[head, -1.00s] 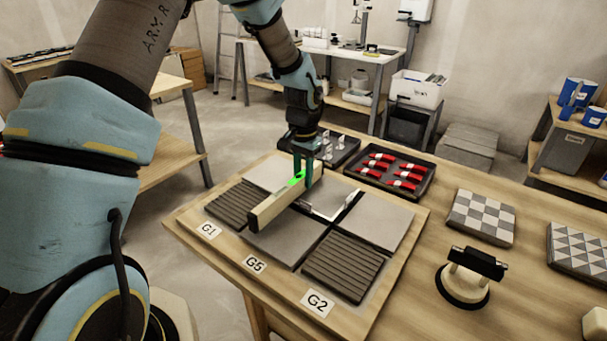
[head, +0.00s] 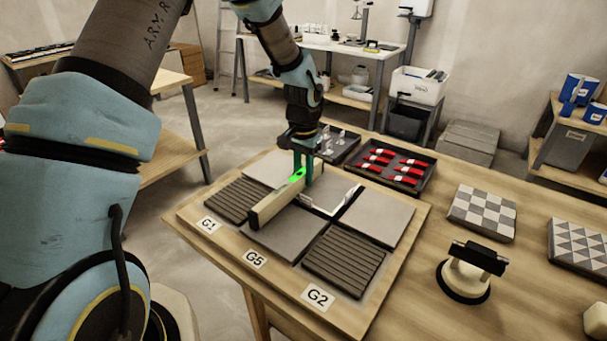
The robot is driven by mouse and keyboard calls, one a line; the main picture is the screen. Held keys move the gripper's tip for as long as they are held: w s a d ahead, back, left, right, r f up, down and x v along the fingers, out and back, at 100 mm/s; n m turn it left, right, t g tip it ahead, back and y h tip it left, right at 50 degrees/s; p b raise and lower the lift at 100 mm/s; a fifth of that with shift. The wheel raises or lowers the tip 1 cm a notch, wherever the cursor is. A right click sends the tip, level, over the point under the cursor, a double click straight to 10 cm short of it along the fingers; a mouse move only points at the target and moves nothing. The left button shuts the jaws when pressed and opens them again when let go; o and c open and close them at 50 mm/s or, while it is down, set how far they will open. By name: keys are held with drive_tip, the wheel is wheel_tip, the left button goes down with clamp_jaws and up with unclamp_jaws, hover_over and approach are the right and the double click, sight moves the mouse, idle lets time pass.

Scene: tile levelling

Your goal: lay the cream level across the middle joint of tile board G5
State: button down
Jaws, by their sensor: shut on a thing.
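The cream level (head: 270,207) is a long bar with a green vial near its far end. My gripper (head: 303,179) is shut on that far end, above the tile board (head: 381,298). The level runs from the gripper toward the front left, over the middle tiles behind the G5 label (head: 255,259). Its near end is over the seam beside the ribbed tile on the left. I cannot tell whether its underside touches the tiles. The joint beneath it is partly hidden by the level and gripper.
The G1 (head: 209,225) and G2 (head: 318,297) labels flank G5. Behind the board are a tray of red clips (head: 397,168) and another dark tray (head: 339,147). A suction lifter (head: 468,272) and patterned tiles (head: 482,212) stand to the right, with bare tabletop between.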

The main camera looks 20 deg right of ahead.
drive_tip(key=c, duration=0.6)
unclamp_jaws()
drive_tip(key=shift+r, duration=0.1)
wheel_tip(320, 180, up, 11)
drive_tip(key=shift+f+b, duration=0.15)
drive_tip(key=shift+b, duration=0.95)
drive_tip(key=w+a+n, duration=0.1)
drive_tip(key=a+n, duration=0.4)
drive_tip(key=a, duration=1.3)
drive_tip(key=s+a+n, duration=0.3)
drive_tip(key=s+a, duration=0.1)
drive_tip(key=a, duration=0.4)
drive_tip(key=s+a+n+t, duration=0.1)
drive_tip(key=s+a+n, duration=0.2)
drive_tip(key=a, duration=0.6)
drive_tip(key=shift+s+t, duration=0.3)
drive_tip(key=shift+s, duration=0.05)
